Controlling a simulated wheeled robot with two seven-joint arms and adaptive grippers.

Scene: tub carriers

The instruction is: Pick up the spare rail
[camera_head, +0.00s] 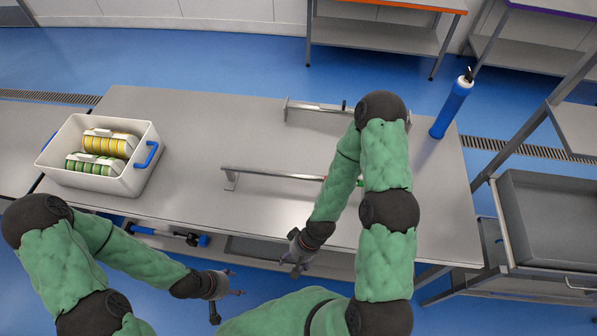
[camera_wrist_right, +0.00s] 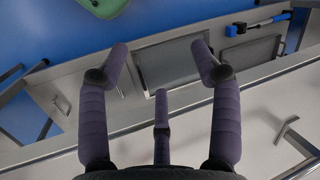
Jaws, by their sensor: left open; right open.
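A metal rail on short feet (camera_head: 270,174) stands on the steel table (camera_head: 190,205), its right end hidden behind my right arm. A second similar rail (camera_head: 318,107) stands further back, partly behind the same arm. I cannot tell which is the spare rail. My right gripper (camera_head: 298,262) is open and empty at the table's front edge; its spread fingers show in the wrist view (camera_wrist_right: 160,75). My left gripper (camera_head: 236,283) is open and empty, in front of the table.
A white tub (camera_head: 140,175) with blue handles holds yellow and green packs at the table's left. A blue bottle (camera_head: 452,108) stands at the right end. A grey bin (camera_head: 550,220) is on a rack at the right.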

